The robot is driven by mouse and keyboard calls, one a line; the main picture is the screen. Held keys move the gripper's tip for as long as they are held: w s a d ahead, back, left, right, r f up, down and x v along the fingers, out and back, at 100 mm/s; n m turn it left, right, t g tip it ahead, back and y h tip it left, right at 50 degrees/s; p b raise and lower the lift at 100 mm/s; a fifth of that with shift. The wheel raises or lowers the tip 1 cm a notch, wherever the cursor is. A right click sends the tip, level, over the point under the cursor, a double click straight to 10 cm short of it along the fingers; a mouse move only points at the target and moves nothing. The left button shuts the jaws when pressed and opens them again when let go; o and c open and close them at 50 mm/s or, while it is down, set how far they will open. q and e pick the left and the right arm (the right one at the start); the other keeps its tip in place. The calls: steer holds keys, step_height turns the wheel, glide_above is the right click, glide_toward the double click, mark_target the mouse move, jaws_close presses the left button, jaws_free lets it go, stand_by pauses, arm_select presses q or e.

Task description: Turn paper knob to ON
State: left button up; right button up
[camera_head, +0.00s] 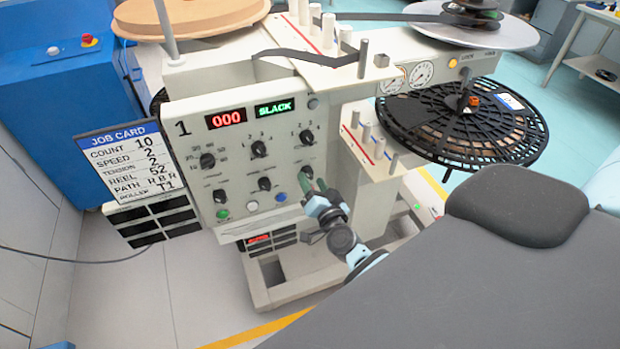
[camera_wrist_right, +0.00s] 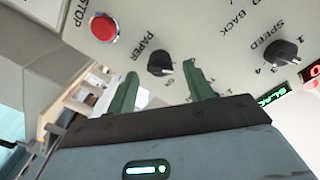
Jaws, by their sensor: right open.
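The paper knob (camera_wrist_right: 160,63) is a black dial on the pale panel, under the printed word PAPER in the right wrist view. It sits just past the fingertips, roughly between them; contact cannot be told. Its pointer position is too small to read surely. In the head view, the knob (camera_head: 306,172) is at the panel's lower right, partly covered by the gripper. My right gripper (camera_head: 315,187) is at the panel there. Its two green fingers stand apart and empty in the wrist view (camera_wrist_right: 165,84). My left gripper is not in view.
A red stop button (camera_wrist_right: 103,27) and the speed knob (camera_wrist_right: 282,53) lie on either side of the paper knob. The panel's display (camera_head: 274,108) reads SLACK beside a red 000. A job card (camera_head: 120,165) is at left, and a black reel (camera_head: 440,125) juts out at right.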

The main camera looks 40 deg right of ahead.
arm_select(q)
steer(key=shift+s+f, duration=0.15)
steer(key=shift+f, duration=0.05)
arm_select(e)
steer(key=shift+x, duration=1.05)
steer(key=c, duration=0.9)
steer(key=m, duration=0.6)
steer(key=shift+f+m+b, duration=0.1)
steer(key=shift+m+b, duration=0.2)
steer(key=shift+b, duration=0.05)
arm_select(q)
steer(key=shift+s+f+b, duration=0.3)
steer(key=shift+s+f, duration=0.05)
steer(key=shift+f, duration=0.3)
arm_select(e)
steer(key=m, duration=0.5)
steer(key=shift+m, duration=0.3)
